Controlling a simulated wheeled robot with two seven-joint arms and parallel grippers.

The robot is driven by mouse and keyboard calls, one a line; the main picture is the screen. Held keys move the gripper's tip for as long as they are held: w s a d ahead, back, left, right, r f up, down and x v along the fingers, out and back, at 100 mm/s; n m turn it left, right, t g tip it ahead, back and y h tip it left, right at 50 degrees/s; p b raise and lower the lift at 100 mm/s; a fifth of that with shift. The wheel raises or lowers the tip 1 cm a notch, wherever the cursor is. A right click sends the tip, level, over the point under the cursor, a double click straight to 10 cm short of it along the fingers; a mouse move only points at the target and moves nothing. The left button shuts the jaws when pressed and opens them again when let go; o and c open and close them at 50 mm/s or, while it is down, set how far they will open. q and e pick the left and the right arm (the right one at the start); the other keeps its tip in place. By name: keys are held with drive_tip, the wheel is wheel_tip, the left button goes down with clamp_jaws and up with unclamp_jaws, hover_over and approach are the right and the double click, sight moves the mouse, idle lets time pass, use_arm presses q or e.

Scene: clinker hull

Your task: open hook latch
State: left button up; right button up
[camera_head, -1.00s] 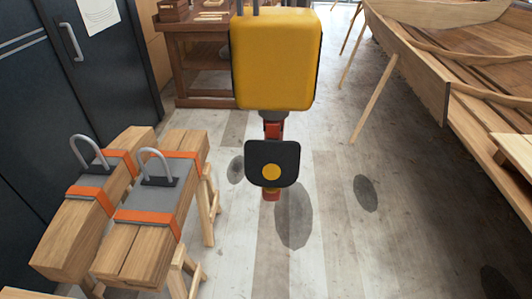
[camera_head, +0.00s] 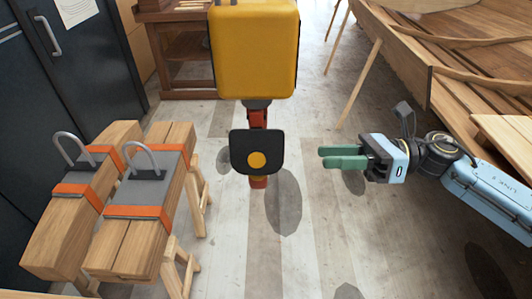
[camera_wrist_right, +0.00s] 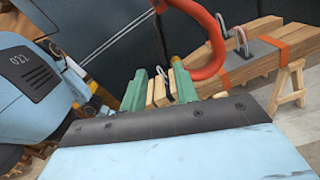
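A yellow hoist block (camera_head: 255,50) hangs in the middle of the head view. Under it is a black plate with a yellow disc (camera_head: 256,152), and a bit of the red hook (camera_head: 258,182) shows below the plate. The right wrist view shows the curved red hook (camera_wrist_right: 215,40) near my fingers. I cannot make out the latch clearly in either view. My right gripper (camera_head: 322,157) is to the right of the hook in the head view, with green fingers pointing left. Its fingers (camera_wrist_right: 160,80) are apart with nothing between them. My left gripper is out of view.
Two timber stacks with orange straps (camera_head: 137,212) and metal loops (camera_head: 140,158) rest on wooden trestles at the left. A wooden boat hull (camera_head: 450,60) is at the right, with a prop (camera_head: 360,85). A dark cabinet (camera_head: 85,60) stands at the back left. Floor shows between them.

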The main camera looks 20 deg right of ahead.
sight(266, 162)
drive_tip(key=p+x, duration=0.3)
drive_tip(key=x, duration=0.8)
drive_tip(key=shift+w+a+r, duration=0.1)
drive_tip(key=shift+w+a, duration=0.1)
drive_tip(key=shift+a, duration=0.05)
drive_tip(key=shift+w+a, duration=0.1)
drive_tip(key=shift+a, duration=0.35)
